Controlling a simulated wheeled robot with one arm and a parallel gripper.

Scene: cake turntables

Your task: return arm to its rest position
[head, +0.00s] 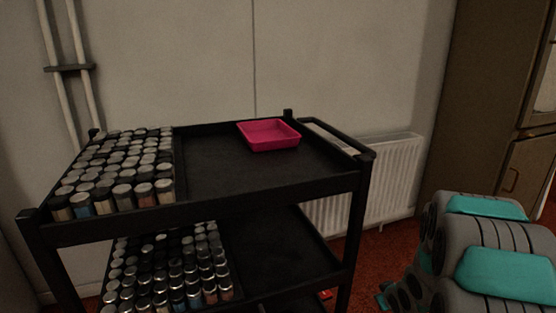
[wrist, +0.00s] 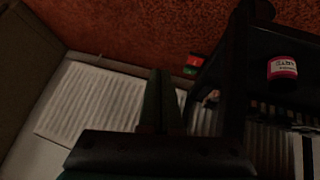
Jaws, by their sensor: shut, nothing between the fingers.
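My gripper (wrist: 160,74) shows in the wrist view, its two dark fingers side by side and shut with nothing between them. It is over the floor between the white radiator and the black cart, touching neither as far as I can see. In the head view my grey and teal arm is folded at the lower right, to the right of the cart, and the gripper cannot be made out there.
The black cart (head: 215,165) holds rows of jars (head: 120,165) and a pink tray (head: 268,134). The white radiator (head: 390,170) stands behind it on the right. Brown cabinets (head: 490,110) stand at right.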

